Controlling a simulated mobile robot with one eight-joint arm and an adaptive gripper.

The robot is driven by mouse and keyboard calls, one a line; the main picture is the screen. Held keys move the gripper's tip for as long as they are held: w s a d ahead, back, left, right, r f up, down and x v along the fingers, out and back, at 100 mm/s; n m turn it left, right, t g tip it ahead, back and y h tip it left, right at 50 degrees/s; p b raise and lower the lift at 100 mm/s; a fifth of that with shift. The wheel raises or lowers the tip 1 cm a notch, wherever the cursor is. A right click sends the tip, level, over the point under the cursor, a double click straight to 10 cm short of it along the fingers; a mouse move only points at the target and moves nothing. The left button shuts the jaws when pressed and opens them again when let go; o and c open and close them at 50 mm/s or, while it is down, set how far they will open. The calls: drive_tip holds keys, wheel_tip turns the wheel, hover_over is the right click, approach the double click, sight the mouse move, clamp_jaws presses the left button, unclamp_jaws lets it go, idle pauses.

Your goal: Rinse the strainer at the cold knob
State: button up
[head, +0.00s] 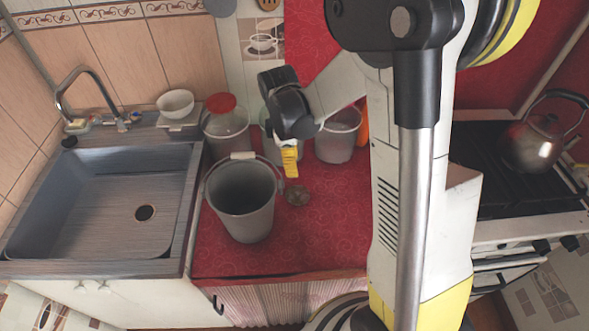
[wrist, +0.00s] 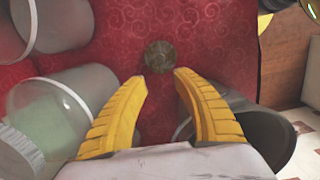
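A small round brownish-grey disc, which looks like the strainer (head: 297,195), lies on the red oilcloth just right of the grey bucket. It also shows in the wrist view (wrist: 160,56), just beyond my fingertips. My gripper (head: 289,172) is above the counter behind the strainer, fingers pointing down. In the wrist view my gripper (wrist: 161,78) has its yellow fingers apart with nothing between them. The faucet (head: 75,85) stands behind the sink (head: 90,240) at the left. A small knob (head: 135,116) shows at its right; I cannot tell if it is the cold one.
The grey bucket (head: 243,225) stands between the sink and the strainer. Clear containers (head: 226,135) (head: 338,140) stand at the back of the oilcloth. A white bowl (head: 175,104) is behind the sink. A kettle (head: 540,140) sits on the stove at right. The oilcloth's front is clear.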

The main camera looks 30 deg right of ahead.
drive_tip(key=s+a+r+m+t, duration=0.3)
drive_tip(key=s+r+m, duration=0.3)
drive_tip(key=s+r, duration=0.1)
drive_tip(key=s+a+r+m+t+y, duration=0.1)
drive_tip(key=s+a+r+m+t, duration=0.2)
drive_tip(key=s+r+m, duration=0.3)
wheel_tip(320, 180, up, 3)
drive_tip(key=shift+s+a+f+m+t, duration=0.2)
drive_tip(key=shift+s+m+t, duration=0.2)
drive_tip(key=shift+s+t, duration=0.3)
drive_tip(key=shift+w, duration=0.1)
drive_tip(key=o, duration=0.6)
